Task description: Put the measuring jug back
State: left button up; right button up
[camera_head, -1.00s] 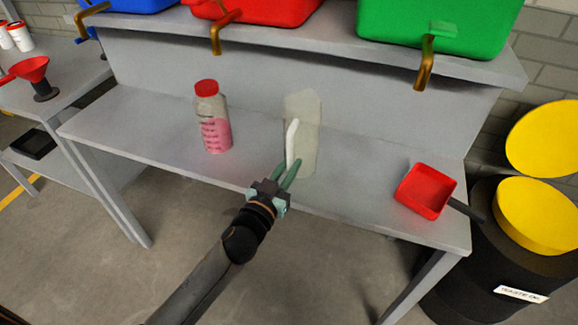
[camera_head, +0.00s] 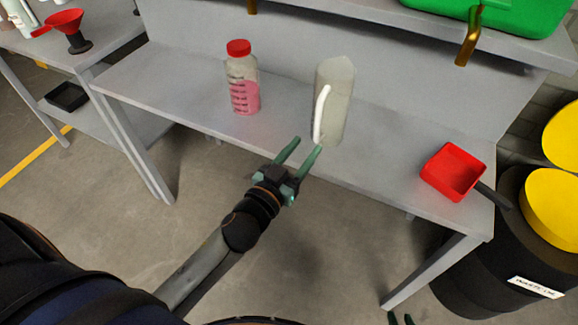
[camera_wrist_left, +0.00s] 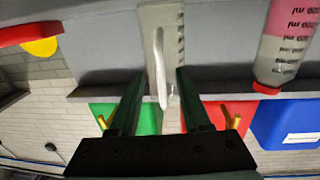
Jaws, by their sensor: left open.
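The measuring jug (camera_head: 337,95), translucent grey with a white handle (camera_head: 321,115), stands upright on the grey bench. In the left wrist view the jug (camera_wrist_left: 174,35) appears upside down, its handle lined up with the space between my fingers. My left gripper (camera_head: 308,144) is open and empty at the bench's front edge, just in front of the jug and apart from it. It also shows in the left wrist view (camera_wrist_left: 160,73). Only the fingertips of my right gripper (camera_head: 401,319) show at the bottom edge of the head view, spread apart, with nothing visible between them.
A red-capped bottle of pink liquid (camera_head: 242,80) stands left of the jug on the bench (camera_head: 385,140). A red scoop (camera_head: 453,170) lies at the right end. A shelf with a green container (camera_head: 500,15) is above. Yellow-topped drums (camera_head: 555,205) stand at right.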

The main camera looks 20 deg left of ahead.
pick_arm(q)
jog(key=s, duration=0.6)
jog(key=s+f+g, duration=0.4)
jog(key=s+f, duration=0.1)
jog(key=f, duration=0.6)
jog(key=s+d+f+m+g, duration=0.1)
jog(key=s+f+g, duration=0.3)
jog(key=f, duration=0.8)
jog(key=shift+s+d+h+b, duration=0.3)
jog(key=shift+s+h, duration=0.1)
jog(key=shift+s, duration=0.85)
